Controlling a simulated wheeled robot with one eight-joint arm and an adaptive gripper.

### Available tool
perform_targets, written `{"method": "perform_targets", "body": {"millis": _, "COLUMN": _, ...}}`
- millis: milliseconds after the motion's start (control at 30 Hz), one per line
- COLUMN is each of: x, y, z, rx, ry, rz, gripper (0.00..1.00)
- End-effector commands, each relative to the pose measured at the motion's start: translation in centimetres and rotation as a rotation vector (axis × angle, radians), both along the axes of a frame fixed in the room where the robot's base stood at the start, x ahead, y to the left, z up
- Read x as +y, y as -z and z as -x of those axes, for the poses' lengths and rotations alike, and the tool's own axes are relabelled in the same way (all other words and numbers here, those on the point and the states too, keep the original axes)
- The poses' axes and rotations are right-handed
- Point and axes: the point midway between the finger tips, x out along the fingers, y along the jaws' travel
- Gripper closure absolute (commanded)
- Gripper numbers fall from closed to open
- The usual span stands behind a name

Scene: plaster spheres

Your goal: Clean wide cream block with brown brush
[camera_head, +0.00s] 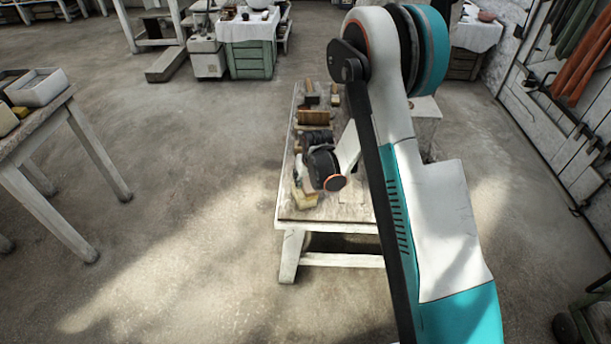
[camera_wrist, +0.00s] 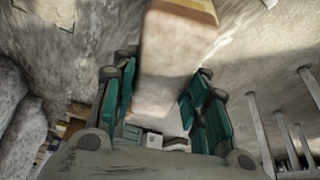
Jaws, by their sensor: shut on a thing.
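My gripper (camera_wrist: 155,105) has its teal fingers on both sides of a pale, block-shaped thing (camera_wrist: 172,60) and is shut on it. The thing has a yellow-brown band at its far end. I cannot tell for sure whether it is the brush or a block. In the head view my gripper (camera_head: 308,172) is low over the left part of the worktable, partly hidden by my own wrist. A cream-yellow block (camera_head: 305,199) shows just below it, near the front left; whether they touch is unclear. A brown, brush-like thing (camera_head: 314,117) lies farther back on the table.
The worktable (camera_head: 300,214) has a bare front edge. Small brown things (camera_head: 309,94) lie at its back. My arm covers much of its right side. A side table (camera_head: 40,118) with trays stands left. The floor between is clear.

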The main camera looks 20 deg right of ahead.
Motion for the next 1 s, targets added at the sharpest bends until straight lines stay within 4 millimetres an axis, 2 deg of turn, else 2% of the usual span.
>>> {"method": "perform_targets", "body": {"millis": 567, "x": -0.1, "y": 0.0, "z": 2.6, "rx": 0.0, "ry": 0.0, "rz": 0.0, "gripper": 0.78}}
{"method": "perform_targets", "body": {"millis": 833, "x": -0.1, "y": 0.1, "z": 2.5, "rx": 0.0, "ry": 0.0, "rz": 0.0, "gripper": 0.78}}
{"method": "perform_targets", "body": {"millis": 1000, "x": -0.1, "y": 0.1, "z": 1.8, "rx": 0.0, "ry": 0.0, "rz": 0.0, "gripper": 0.78}}
